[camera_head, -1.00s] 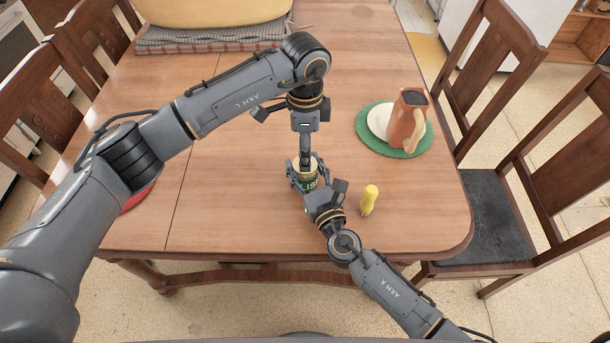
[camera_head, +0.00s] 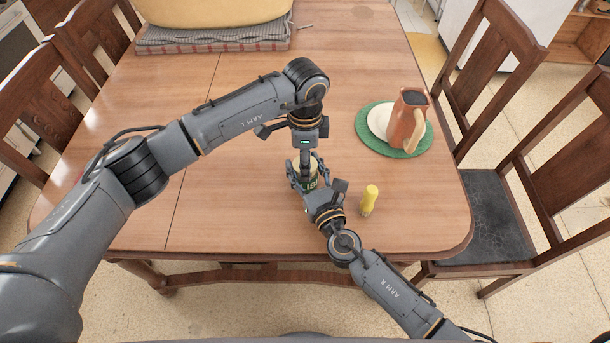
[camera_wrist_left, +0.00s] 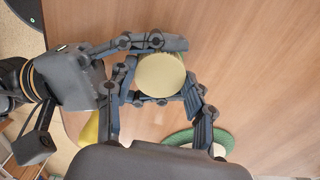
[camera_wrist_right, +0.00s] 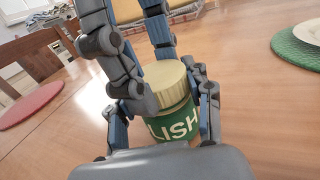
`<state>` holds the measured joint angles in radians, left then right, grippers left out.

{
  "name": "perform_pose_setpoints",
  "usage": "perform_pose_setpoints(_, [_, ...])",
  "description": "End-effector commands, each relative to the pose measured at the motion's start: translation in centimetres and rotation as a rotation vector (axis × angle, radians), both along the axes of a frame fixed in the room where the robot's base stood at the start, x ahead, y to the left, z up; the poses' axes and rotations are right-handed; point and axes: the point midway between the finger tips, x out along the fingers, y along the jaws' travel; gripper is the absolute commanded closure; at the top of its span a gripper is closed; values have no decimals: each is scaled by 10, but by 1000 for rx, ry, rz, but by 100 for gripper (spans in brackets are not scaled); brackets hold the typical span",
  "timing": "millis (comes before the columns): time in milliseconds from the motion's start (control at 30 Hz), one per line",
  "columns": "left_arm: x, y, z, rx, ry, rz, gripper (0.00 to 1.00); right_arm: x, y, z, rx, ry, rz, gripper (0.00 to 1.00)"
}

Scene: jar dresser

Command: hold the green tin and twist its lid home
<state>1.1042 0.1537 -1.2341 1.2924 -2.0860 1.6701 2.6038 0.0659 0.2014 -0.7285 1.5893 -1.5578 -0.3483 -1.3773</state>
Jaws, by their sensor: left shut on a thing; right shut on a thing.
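The green tin (camera_wrist_right: 176,122) with white lettering stands upright on the table, and also shows small in the head view (camera_head: 312,183). Its gold lid (camera_wrist_right: 166,84) sits on top of it, looking level. Whether any gap is left under the lid is hidden. The lid's round top fills the middle of the left wrist view (camera_wrist_left: 160,75). My left gripper (camera_head: 307,164) reaches down from above and is shut on the lid. My right gripper (camera_wrist_right: 158,112) comes in low from the front and is shut around the tin's body.
A yellow shaker-like item (camera_head: 369,199) stands close right of my right gripper. A brown jug (camera_head: 408,120) and white plate (camera_head: 378,121) sit on a green mat (camera_head: 397,152). A red mat (camera_wrist_right: 30,103) lies left. A folded cloth (camera_head: 212,42) lies at the back.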

Motion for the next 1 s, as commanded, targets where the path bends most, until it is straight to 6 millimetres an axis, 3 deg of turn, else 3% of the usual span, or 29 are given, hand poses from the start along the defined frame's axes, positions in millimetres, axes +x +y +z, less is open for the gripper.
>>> perform_pose_setpoints(33, [0,0,0,0,-1,0,45,0,0,0,0,0,0,100])
perform_pose_setpoints(133, [0,0,0,0,-1,0,25,0,0,0,0,0,0,100])
perform_pose_setpoints(533, [1,0,4,0,-1,1,25,0,0,0,0,0,0,100])
perform_pose_setpoints(833, [1,0,40,0,-2,0,25,0,0,0,0,0,0,100])
perform_pose_setpoints(1000, [0,0,45,0,-1,0,25,0,0,0,0,0,0,100])
